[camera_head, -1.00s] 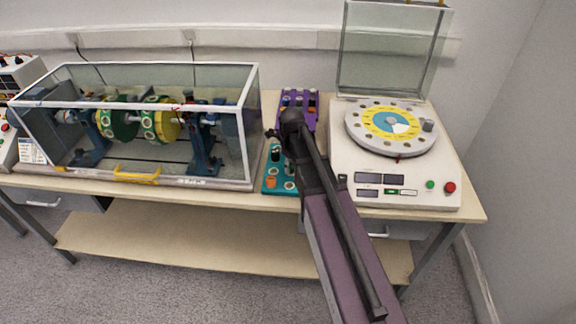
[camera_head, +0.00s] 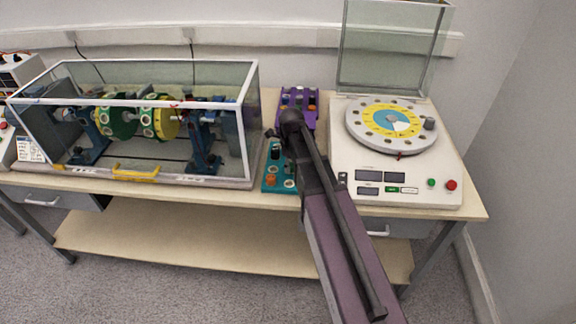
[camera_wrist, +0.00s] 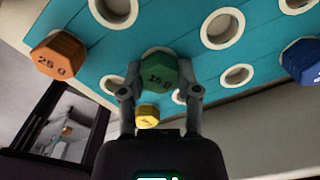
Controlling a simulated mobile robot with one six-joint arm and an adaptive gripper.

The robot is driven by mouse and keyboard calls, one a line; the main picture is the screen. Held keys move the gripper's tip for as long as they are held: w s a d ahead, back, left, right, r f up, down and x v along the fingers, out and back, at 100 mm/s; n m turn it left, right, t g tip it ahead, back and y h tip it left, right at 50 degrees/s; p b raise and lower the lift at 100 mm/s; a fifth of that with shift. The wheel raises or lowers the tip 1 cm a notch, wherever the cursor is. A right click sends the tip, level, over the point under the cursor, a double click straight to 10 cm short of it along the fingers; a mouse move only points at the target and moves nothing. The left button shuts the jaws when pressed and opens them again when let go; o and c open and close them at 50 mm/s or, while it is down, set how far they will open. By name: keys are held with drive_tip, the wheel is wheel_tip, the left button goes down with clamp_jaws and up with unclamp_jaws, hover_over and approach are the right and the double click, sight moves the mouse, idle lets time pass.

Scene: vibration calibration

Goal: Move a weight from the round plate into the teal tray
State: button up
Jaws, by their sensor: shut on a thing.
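In the wrist view, my gripper (camera_wrist: 160,92) is shut on a green weight (camera_wrist: 160,68) marked 15 g. The teal tray (camera_wrist: 185,25) with its white-ringed holes lies right behind it; I cannot tell whether the weight sits in a hole or is held above. An orange weight (camera_wrist: 58,54) marked 25 g, a blue weight (camera_wrist: 303,60) and a small yellow weight (camera_wrist: 147,115) are nearby. In the head view, the teal tray (camera_head: 268,188) is partly behind my arm, which hides my gripper. The round plate (camera_head: 365,140) bears a grey weight (camera_head: 430,124) at its right rim.
A purple tray (camera_head: 308,118) stands behind the teal one. A glass-sided rotor case (camera_head: 130,160) stands close on the left. The white balancing machine (camera_head: 345,150), with its clear lid (camera_head: 390,50) raised, is on the right. The table's front edge is close to the teal tray.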

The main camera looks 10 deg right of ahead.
drive_tip(key=shift+f, duration=0.15)
drive_tip(key=o, duration=0.9)
drive_tip(key=shift+c, duration=0.2)
drive_tip(key=shift+s, duration=0.15)
